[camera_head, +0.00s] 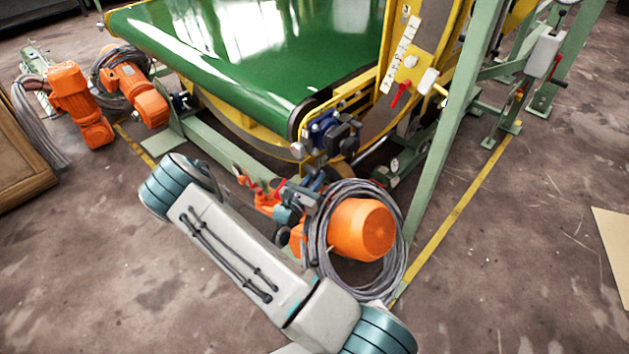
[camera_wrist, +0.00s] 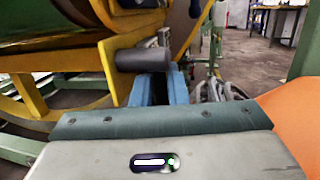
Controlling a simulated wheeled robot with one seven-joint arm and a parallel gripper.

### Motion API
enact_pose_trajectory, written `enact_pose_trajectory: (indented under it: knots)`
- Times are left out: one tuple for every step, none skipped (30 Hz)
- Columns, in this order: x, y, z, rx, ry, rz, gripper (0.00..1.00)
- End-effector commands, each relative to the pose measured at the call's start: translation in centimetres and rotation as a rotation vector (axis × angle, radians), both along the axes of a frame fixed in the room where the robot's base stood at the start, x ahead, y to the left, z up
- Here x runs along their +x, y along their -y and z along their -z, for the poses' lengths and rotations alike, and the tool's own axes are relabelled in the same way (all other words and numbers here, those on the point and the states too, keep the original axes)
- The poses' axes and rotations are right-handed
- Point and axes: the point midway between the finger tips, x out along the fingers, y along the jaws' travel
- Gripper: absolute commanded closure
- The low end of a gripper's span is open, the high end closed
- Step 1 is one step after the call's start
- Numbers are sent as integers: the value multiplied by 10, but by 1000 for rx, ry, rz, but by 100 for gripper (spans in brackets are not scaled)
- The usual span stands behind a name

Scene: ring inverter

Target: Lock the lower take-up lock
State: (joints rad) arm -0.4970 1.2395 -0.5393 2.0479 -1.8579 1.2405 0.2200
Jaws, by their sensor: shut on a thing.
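My gripper (camera_head: 290,208) is low at the near corner of the green conveyor, partly hidden behind my own arm. Its blue fingers (camera_wrist: 168,88) show in the wrist view, close together, just below a dark grey cylinder (camera_wrist: 142,58). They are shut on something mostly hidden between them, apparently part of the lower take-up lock. A red lever piece (camera_head: 262,195) shows just left of the gripper in the head view. Whether the fingers touch this red piece, and the lock's exact position, cannot be made out.
An orange motor (camera_head: 362,230) with coiled grey cable sits right beside the gripper. A blue-black bearing block (camera_head: 332,133) is above. The green belt (camera_head: 250,50) and a green frame post (camera_head: 450,130) bound the space. Open floor (camera_head: 520,260) lies to the right.

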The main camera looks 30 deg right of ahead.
Motion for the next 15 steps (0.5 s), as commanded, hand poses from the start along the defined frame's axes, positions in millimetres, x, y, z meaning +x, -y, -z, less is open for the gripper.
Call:
enact_pose_trajectory:
  knots:
    - [0, -1, 1, -2, 0, -1, 100]
    - [0, -1, 1, -4, 0, -1, 100]
    - [0, -1, 1, -5, 0, -1, 100]
    - [0, 0, 1, -5, 0, -1, 100]
    - [0, 0, 1, -5, 0, -1, 100]
    - [0, 0, 1, -5, 0, -1, 100]
    - [0, 0, 1, -5, 0, -1, 100]
    - [0, 0, 1, -5, 0, -1, 100]
    - [0, 0, 1, -5, 0, -1, 100]
    - [0, 0, 1, -4, 0, -1, 100]
    - [0, 0, 1, -4, 0, -1, 100]
    - [0, 0, 1, -4, 0, -1, 78]
    - [0, 0, 1, -4, 0, -1, 70]
    - [0, 0, 1, -4, 0, -1, 67]
    - [0, 0, 1, -4, 0, -1, 67]
